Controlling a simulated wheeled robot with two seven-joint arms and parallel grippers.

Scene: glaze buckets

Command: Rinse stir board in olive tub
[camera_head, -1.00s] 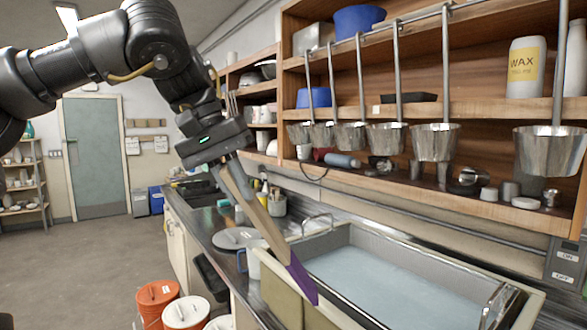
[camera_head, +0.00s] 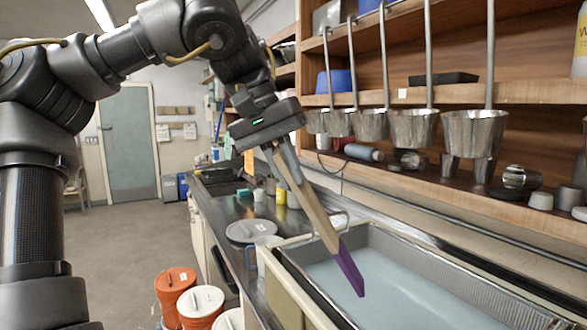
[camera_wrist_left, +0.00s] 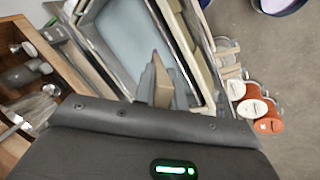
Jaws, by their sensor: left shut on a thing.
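The stir board is a long pale wooden paddle (camera_head: 315,212) with a purple tip (camera_head: 348,270). My left gripper (camera_head: 280,155) is shut on its upper end, and the board hangs tilted, tip down and to the right. The purple tip appears over the pale blue liquid of a metal basin (camera_head: 385,240); I cannot tell whether it touches. In the left wrist view the board (camera_wrist_left: 162,88) points over the same basin (camera_wrist_left: 135,35). My right gripper is out of view.
Orange and white lidded buckets (camera_head: 176,283) stand on the floor left of the counter (camera_head: 238,215). A grey lid (camera_head: 250,231) lies on the counter. Metal ladles (camera_head: 475,132) hang from a wooden shelf behind the basin. In the left wrist view a blue-rimmed container (camera_wrist_left: 278,6) is cut off at the top.

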